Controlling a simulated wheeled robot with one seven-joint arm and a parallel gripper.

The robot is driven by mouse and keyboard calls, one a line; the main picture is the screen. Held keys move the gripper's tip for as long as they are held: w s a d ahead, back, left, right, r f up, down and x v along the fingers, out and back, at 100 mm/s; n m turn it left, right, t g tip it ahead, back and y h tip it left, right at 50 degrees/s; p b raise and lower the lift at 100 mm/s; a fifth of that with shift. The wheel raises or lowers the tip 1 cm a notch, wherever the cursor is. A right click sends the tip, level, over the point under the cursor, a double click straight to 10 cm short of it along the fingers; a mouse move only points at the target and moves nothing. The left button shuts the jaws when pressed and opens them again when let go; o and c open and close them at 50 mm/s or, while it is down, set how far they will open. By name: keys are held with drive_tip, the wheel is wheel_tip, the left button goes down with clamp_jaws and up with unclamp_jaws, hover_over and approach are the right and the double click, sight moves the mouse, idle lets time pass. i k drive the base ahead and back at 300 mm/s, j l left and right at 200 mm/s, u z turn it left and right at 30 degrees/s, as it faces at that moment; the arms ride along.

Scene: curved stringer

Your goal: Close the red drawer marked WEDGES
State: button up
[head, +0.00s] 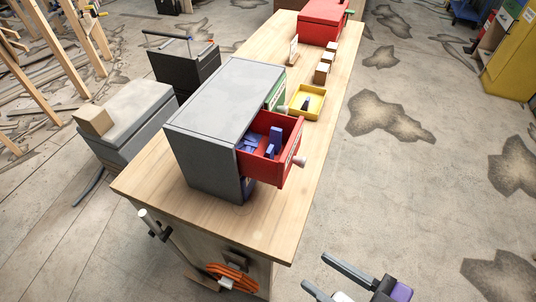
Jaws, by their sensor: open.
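The red drawer (293,159) is pulled out of a grey cabinet (205,135) on the wooden bench. It holds several blue wedge-like pieces (273,140). A pale knob (299,161) sticks out of its front, which faces right. Its label is too small and angled to read. My gripper (326,275) is at the bottom right of the head view, past the bench's near right corner and apart from the drawer. Its two fingers are spread, with nothing seen between them.
The wooden bench (215,212) carries a yellow tray (308,103) beyond the drawer, small wooden blocks (322,72) and a red box (322,20) at the far end. A green drawer front (276,92) shows behind the red one. The floor right of the bench is clear.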

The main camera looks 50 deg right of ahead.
sight(250, 150)
drive_tip(key=k+z, duration=0.2)
drive_tip(key=z, duration=0.15)
drive_tip(key=k+z, duration=0.15)
drive_tip(key=z, duration=0.2)
drive_tip(key=k+z, duration=0.2)
drive_tip(key=z, duration=0.15)
